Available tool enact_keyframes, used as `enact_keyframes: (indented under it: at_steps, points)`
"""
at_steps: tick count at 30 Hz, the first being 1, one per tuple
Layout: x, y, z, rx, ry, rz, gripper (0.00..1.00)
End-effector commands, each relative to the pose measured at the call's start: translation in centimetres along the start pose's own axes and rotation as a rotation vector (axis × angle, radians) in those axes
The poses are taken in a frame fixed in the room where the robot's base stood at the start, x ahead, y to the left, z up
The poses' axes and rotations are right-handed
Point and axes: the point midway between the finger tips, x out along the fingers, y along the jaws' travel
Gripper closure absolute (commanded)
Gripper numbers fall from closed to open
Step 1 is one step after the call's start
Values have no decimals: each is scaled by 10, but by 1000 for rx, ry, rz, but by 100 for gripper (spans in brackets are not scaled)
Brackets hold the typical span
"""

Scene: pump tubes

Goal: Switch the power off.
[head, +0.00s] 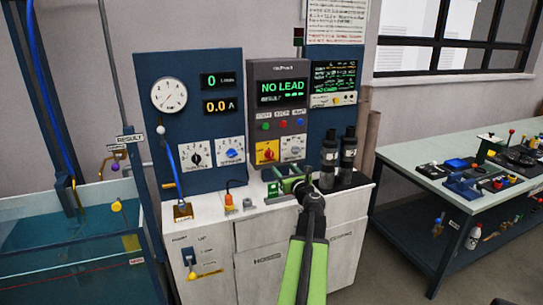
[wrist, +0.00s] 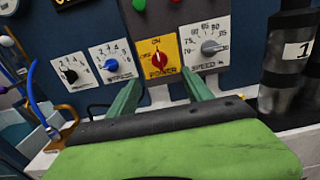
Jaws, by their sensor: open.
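The power switch is a red rotary knob (wrist: 159,59) on a yellow plate marked ON at the top and POWER below. Its pointer seems to be turned up toward ON, though it is small. In the head view the yellow plate (head: 267,152) sits low on the grey middle panel. My gripper (wrist: 163,88) is open and empty, its two green fingers either side of and below the knob, apart from it. In the head view my gripper (head: 287,183) is just above the white bench, in front of the panel.
A speed dial (wrist: 211,48) sits right of the power plate, and a blue knob (wrist: 112,65) is to its left. The panel display (head: 282,87) reads NO LEAD. Two dark cylinders (head: 330,160) stand close on the right. An orange-based fitting (head: 229,199) stands on the bench at left.

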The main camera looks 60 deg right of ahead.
Motion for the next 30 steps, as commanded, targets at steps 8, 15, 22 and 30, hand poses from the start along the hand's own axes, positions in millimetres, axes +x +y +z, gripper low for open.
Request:
enact_keyframes:
  at_steps: [8, 15, 22, 30]
  points:
    - [77, -1, 0, -2, 1, 3, 41]
    - [129, 1, 0, -3, 1, 4, 41]
    - [149, 2, 0, -3, 1, 2, 41]
    - [150, 2, 0, -3, 1, 3, 41]
